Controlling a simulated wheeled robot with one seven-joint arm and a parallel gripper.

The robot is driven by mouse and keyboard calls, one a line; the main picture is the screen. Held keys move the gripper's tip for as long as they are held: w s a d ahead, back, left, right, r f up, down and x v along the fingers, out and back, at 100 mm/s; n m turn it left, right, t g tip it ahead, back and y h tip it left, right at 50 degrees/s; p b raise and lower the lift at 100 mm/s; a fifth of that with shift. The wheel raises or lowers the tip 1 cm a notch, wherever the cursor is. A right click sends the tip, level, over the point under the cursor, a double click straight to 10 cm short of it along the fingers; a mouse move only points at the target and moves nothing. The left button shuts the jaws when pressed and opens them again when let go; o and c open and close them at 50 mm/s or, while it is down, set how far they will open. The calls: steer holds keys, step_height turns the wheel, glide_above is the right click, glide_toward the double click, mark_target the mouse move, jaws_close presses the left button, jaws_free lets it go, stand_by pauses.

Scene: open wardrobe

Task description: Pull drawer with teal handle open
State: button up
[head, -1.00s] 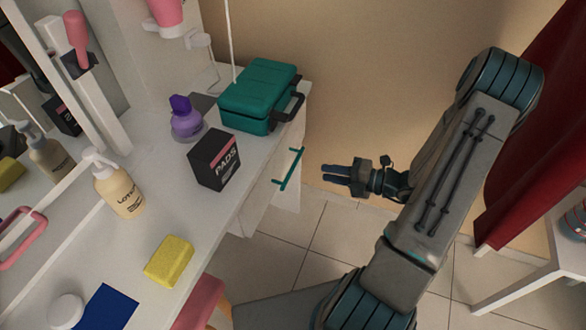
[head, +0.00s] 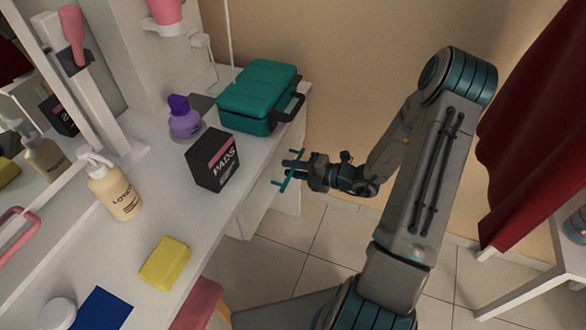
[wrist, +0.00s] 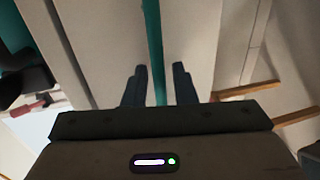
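The teal handle (head: 284,182) is a bar on the front of a white drawer below the tabletop, near its far right corner. My gripper (head: 293,165) is at the handle, its fingers reaching toward the drawer front. In the wrist view, the teal bar (wrist: 154,50) runs between the two dark fingers of my gripper (wrist: 160,75), with a gap visible on each side. The fingers are open around the bar. The white drawer front (wrist: 105,40) fills much of the wrist view and appears closed.
On the white tabletop (head: 185,235) stand a teal case (head: 255,95), a black pads box (head: 213,160), a purple bottle (head: 185,118), a lotion bottle (head: 115,190) and a yellow sponge (head: 165,263). A red curtain (head: 530,140) hangs at right. Tiled floor (head: 320,235) lies before the drawer.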

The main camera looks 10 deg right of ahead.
jaws_close()
steer(key=f+p+v, duration=0.2)
steer(key=p+v, duration=0.1)
steer(key=v, duration=0.7)
steer(key=f+p+v, duration=0.2)
steer(key=p+v, duration=0.2)
steer(key=v, duration=0.7)
steer(key=shift+s+d, duration=0.4)
steer(key=shift+d, duration=0.1)
steer(key=shift+o, duration=0.4)
jaws_free()
